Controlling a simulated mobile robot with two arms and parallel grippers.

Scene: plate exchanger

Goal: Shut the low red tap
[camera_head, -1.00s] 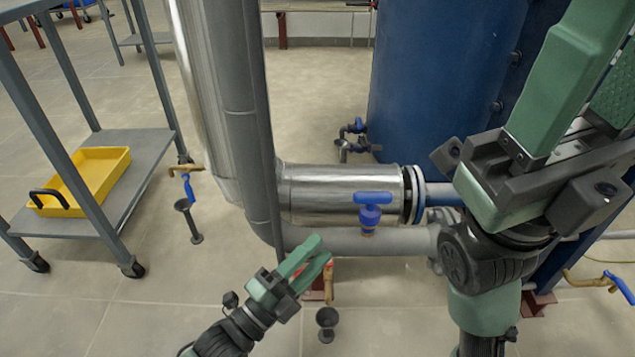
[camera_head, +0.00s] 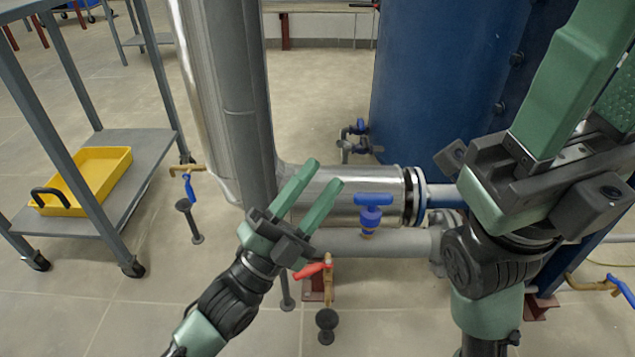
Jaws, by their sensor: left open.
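The low red tap has a red lever handle (camera_head: 312,269) on a brass body (camera_head: 328,284), low under the grey horizontal pipe. The handle points left from the body and tilts slightly down. My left gripper (camera_head: 325,174) is open and empty, its two green fingers pointing up and right in front of the pipes. Its fingertips are above the tap in the picture, and its palm shows just up and left of the red handle, with no clear contact. My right gripper (camera_head: 570,95) is large at the upper right; its fingertips are cut off by the frame.
A blue-handled valve (camera_head: 372,205) stands on the grey pipe (camera_head: 370,242) right of my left gripper. A black funnel drain (camera_head: 327,320) stands below the tap. A grey cart (camera_head: 150,160) with a yellow tray (camera_head: 100,165) is at left. A blue tank (camera_head: 430,90) stands behind.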

